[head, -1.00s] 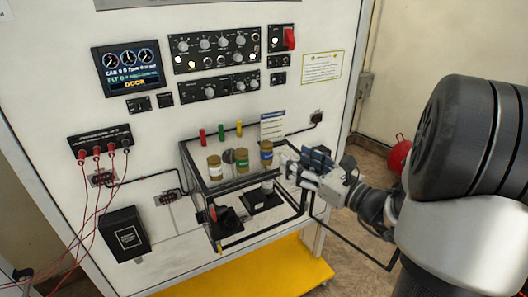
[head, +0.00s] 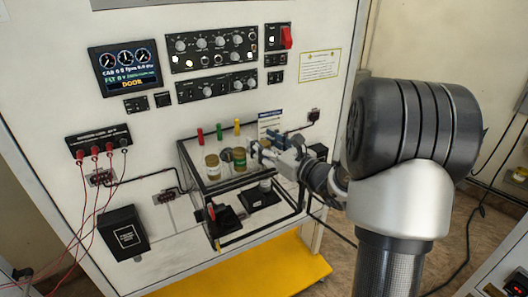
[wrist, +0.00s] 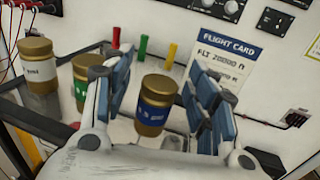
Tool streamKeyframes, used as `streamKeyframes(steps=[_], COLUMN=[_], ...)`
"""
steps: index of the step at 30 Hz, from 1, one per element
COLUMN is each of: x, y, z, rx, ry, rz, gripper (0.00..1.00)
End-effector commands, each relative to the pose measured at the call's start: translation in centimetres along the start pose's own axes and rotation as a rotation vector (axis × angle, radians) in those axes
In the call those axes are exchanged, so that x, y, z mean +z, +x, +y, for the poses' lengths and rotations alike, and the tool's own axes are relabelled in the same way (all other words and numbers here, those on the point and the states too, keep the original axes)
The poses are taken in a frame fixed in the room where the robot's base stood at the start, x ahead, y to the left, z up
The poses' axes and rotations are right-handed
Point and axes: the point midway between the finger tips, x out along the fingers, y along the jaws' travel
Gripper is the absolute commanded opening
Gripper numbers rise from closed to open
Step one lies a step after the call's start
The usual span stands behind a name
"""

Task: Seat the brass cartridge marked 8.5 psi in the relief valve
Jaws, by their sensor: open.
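A brass cartridge with a blue label (wrist: 153,104) stands upright between my gripper's fingers in the wrist view; its small white print looks like 8.5 but is blurred. My gripper (wrist: 160,95) is open around it, with gaps showing on both sides. In the head view my gripper (head: 258,155) is at the right end of the cartridge row and hides the blue-labelled one. A green-labelled cartridge (head: 239,160) and a white-labelled one (head: 213,168) stand to its left. Below the shelf are a black block with a light cylinder (head: 265,184) and a black fixture with a red part (head: 222,217); I cannot tell which is the relief valve.
A black frame (head: 235,239) surrounds the fixtures. Red, green and yellow pegs (wrist: 142,48) stand behind the cartridges, near the flight card (wrist: 222,55) on the panel. The green-labelled cartridge (wrist: 84,80) is close to my left finger. A yellow step (head: 250,272) is below.

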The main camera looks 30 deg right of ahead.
Motion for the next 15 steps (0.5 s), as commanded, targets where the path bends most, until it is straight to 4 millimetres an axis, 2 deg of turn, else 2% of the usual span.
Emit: streamKeyframes(steps=[4, 15], x=[0.0, 0.01], y=[-0.03, -0.05], z=[-0.02, -0.01], rx=[0.0, 0.0], ry=[0.0, 0.0], rz=[0.0, 0.0], gripper=[0.53, 0.28])
